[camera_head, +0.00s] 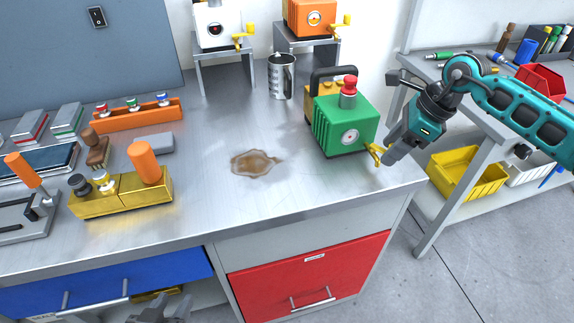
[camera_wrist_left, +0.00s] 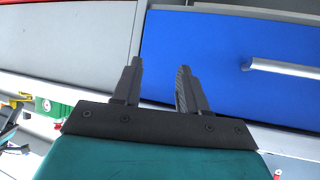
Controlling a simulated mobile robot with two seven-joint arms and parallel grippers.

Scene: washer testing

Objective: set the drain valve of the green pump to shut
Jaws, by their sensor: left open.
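The green pump (camera_head: 345,124) stands on the metal bench at the right, with a red knob (camera_head: 349,82) on top, a round gauge and a black handle. Its yellow drain valve lever (camera_head: 373,151) sticks out low on the right side. My right gripper (camera_head: 386,160) is at this lever, fingers pointing down-left. The fingertips overlap the lever's end, and whether they grip it cannot be told. My left gripper (camera_head: 165,306) is low in front of the bench, far from the pump. In the left wrist view (camera_wrist_left: 157,66) it is open and empty before the blue drawer.
A brown puddle (camera_head: 256,163) lies left of the pump. A metal jug (camera_head: 282,77) stands behind it. White (camera_head: 217,25) and orange (camera_head: 311,18) pumps sit on raised stands at the back. A brass block (camera_head: 122,195) is at the left. The front middle of the bench is clear.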

